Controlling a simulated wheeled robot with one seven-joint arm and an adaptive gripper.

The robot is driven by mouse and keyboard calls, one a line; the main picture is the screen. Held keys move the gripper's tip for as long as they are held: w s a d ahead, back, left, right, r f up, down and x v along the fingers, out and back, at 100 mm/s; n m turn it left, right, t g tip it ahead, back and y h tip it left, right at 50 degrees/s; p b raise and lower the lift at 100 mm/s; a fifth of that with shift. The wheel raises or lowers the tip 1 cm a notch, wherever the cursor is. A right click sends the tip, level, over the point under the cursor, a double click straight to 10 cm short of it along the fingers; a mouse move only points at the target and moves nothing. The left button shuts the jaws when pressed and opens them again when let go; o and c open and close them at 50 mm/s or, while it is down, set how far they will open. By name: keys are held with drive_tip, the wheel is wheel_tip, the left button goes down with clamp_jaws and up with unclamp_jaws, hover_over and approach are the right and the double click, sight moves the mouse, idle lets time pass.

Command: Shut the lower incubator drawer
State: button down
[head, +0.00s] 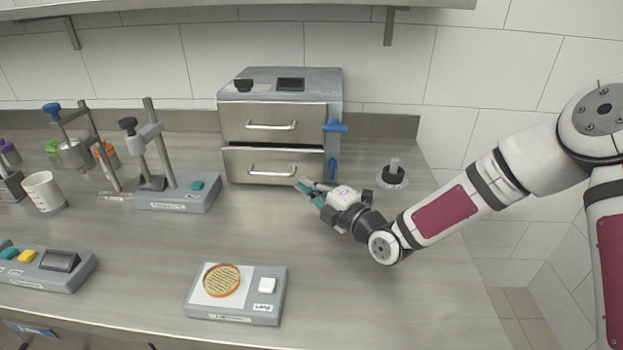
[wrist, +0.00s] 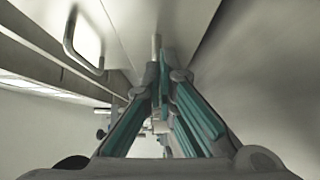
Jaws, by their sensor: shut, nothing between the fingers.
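The incubator (head: 333,100) is a grey box at the back of the counter with two metal-fronted drawers. The lower incubator drawer (head: 235,166) has a bar handle and a dark gap along its top edge; it looks slightly out. The upper drawer (head: 235,123) looks flush. My gripper (head: 301,184) is shut and empty, low in front of the lower drawer's right end; I cannot tell whether it touches. In the wrist view the teal-padded fingers (wrist: 158,58) come together by a pale metal front with a handle (wrist: 84,42).
A blue lever (head: 335,126) is on the incubator's right side. A small black-based device (head: 392,176) stands to the right. A stand device (head: 180,196) is to the left. A scale with an orange dish (head: 237,294) sits in front. Counter between them is clear.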

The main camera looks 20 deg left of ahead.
sight(309, 168)
drive_tip(key=shift+w+a, duration=0.15)
drive_tip(key=shift+w, duration=0.6)
drive_tip(key=shift+w+a, duration=0.15)
drive_tip(key=shift+w, duration=0.6)
drive_tip(key=shift+w+a+f+b, duration=0.15)
drive_tip(key=shift+w+a+b, duration=0.05)
drive_tip(key=shift+w+b, duration=1.1)
drive_tip(key=shift+b, duration=0.05)
drive_tip(key=shift+w+r, duration=0.15)
drive_tip(key=shift+r, duration=0.15)
drive_tip(key=shift+a, duration=0.1)
